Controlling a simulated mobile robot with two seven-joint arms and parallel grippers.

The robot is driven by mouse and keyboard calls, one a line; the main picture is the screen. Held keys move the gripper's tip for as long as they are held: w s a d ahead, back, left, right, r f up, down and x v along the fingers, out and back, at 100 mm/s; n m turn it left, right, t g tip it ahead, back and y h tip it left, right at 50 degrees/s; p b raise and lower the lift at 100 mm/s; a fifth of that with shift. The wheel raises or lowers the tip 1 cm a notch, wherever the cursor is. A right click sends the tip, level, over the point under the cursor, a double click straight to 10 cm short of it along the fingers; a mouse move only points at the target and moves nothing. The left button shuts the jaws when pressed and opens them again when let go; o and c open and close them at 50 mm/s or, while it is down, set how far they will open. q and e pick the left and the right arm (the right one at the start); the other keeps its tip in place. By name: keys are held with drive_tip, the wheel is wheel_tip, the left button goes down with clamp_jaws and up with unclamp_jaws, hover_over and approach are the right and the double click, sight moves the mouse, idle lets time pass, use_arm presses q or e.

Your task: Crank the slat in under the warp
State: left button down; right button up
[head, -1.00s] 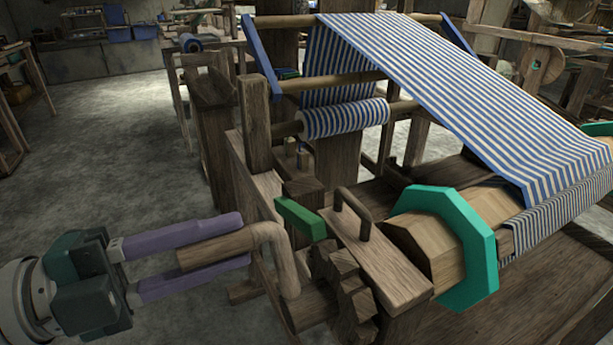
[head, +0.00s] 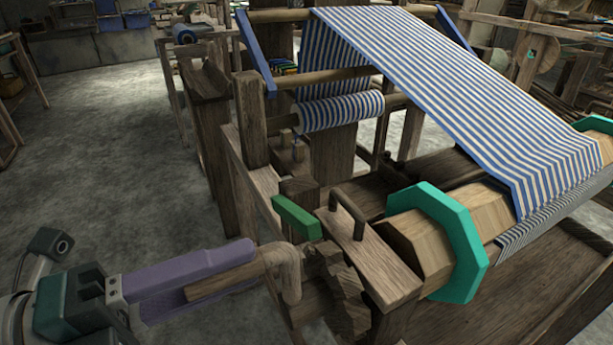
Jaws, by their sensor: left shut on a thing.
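My left gripper (head: 240,270) is shut on the wooden crank handle (head: 222,282), its purple fingers along both sides of it. The crank (head: 288,272) bends down to the end of the beam, beside a dark wooden toothed wheel (head: 342,295). The wooden beam (head: 415,238) has a teal octagonal flange (head: 462,258). The blue-and-white striped warp (head: 450,95) slopes from the upper bar down to the beam, and a striped layer shows below its lower edge. I cannot make out a separate slat. My right gripper is not in view.
A green block (head: 297,217) sits just above the toothed wheel. A wooden loop handle (head: 350,212) stands on the plank beside it. A striped roll (head: 340,111) hangs at the back. The floor (head: 120,170) to the left is clear.

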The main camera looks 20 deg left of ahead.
use_arm(q)
drive_tip(key=shift+s+d+r, duration=0.2)
drive_tip(key=shift+s+d, duration=0.1)
drive_tip(key=shift+d, duration=0.2)
idle(0.3)
drive_tip(key=c, duration=1)
unclamp_jaws()
drive_tip(key=o, duration=0.4)
drive_tip(key=shift+f, duration=0.1)
drive_tip(key=shift+s+a+f, duration=0.1)
drive_tip(key=shift+s+a, duration=0.05)
drive_tip(key=v, duration=0.9)
drive_tip(key=shift+s+a, duration=0.25)
